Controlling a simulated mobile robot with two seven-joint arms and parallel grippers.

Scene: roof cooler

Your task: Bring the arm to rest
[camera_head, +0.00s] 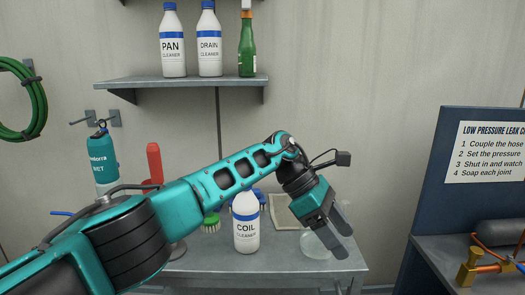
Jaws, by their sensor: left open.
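My left arm reaches in from the lower left across the middle of the view. My left gripper (343,240) is at its end, pointing down and to the right, open, with nothing seen between its fingers. It shows in front of a clear round bowl or jar (316,244) on the grey bench (285,268); I cannot tell whether they touch. The white COIL cleaner bottle (246,235) stands upright to the left of the gripper, below the forearm. My right gripper is not in view.
A wall shelf (185,80) holds a PAN cleaner bottle (173,45), a DRAIN cleaner bottle (209,45) and a green bottle (247,50). A green hose (38,105) hangs left. At right stand a blue panel (440,165) and brass fittings (473,267).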

